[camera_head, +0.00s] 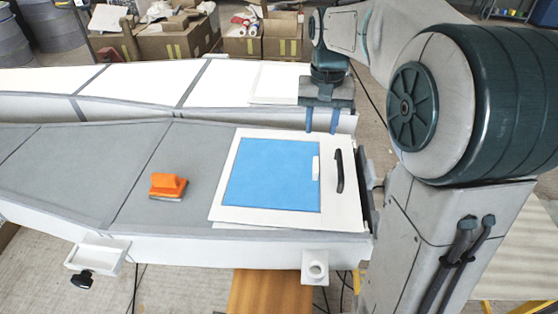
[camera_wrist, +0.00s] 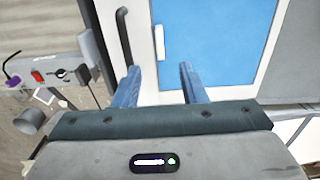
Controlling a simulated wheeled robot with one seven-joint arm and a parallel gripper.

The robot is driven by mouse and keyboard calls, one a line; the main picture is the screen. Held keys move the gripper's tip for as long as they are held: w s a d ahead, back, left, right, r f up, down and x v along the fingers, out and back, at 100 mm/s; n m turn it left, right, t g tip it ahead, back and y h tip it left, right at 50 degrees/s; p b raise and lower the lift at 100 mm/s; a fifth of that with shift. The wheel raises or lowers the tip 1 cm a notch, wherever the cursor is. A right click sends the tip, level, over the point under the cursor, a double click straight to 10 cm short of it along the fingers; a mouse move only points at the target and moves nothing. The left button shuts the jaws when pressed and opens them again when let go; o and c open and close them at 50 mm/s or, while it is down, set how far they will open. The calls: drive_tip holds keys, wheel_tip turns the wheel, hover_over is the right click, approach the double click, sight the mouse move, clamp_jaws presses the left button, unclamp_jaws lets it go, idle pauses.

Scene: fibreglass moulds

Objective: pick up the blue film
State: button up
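The blue film (camera_head: 270,175) is a flat blue rectangle on a white panel (camera_head: 228,214) at the right end of the grey mould. A small white tab (camera_head: 316,168) sits at the film's right edge. In the wrist view the film (camera_wrist: 228,40) and its white tab (camera_wrist: 159,42) show ahead of the fingers. My gripper (camera_head: 321,121) is above the panel's far side, to the right of and beyond the film. In the wrist view my gripper (camera_wrist: 159,78) has its two blue fingers apart with nothing between them, over the white panel.
A black handle (camera_head: 339,170) stands on the panel right of the tab. An orange block tool (camera_head: 167,186) lies on the grey mould (camera_head: 80,170) to the left. A second, white mould (camera_head: 130,84) runs behind. Cardboard boxes (camera_head: 165,45) stand farther back.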

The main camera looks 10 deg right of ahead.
hover_over(316, 166)
wheel_tip(316, 166, down, 8)
drive_tip(key=shift+f, duration=0.2)
drive_tip(key=shift+f+p, duration=0.55)
drive_tip(key=shift+f, duration=2.1)
clamp_jaws()
